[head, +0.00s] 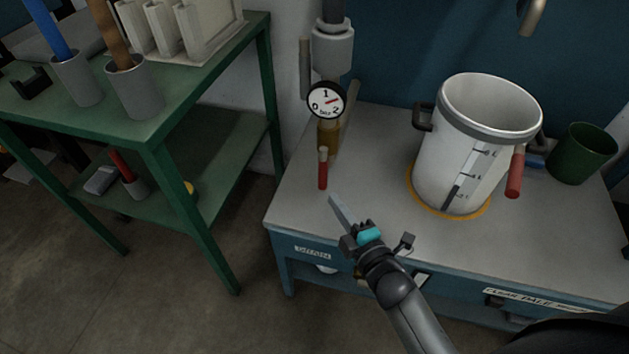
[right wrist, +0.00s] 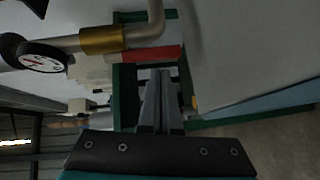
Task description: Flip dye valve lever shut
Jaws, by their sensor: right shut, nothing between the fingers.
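In the right wrist view the red lever (right wrist: 152,54) lies just beyond my fingertips, next to the brass fitting (right wrist: 101,40). My right gripper (head: 336,200) is shut and empty. Its fingers reach over the bench, a little below and right of the lever in the head view; I see no clear contact. The closed fingers (right wrist: 160,78) also show in the right wrist view. My left gripper is not in view.
A white pot (head: 460,145) with another red handle (head: 515,172) stands on the bench (head: 390,180), with a green bucket (head: 581,153) to its right. A green shelf table (head: 150,130) holding cups stands at left. The bench between lever and pot is clear.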

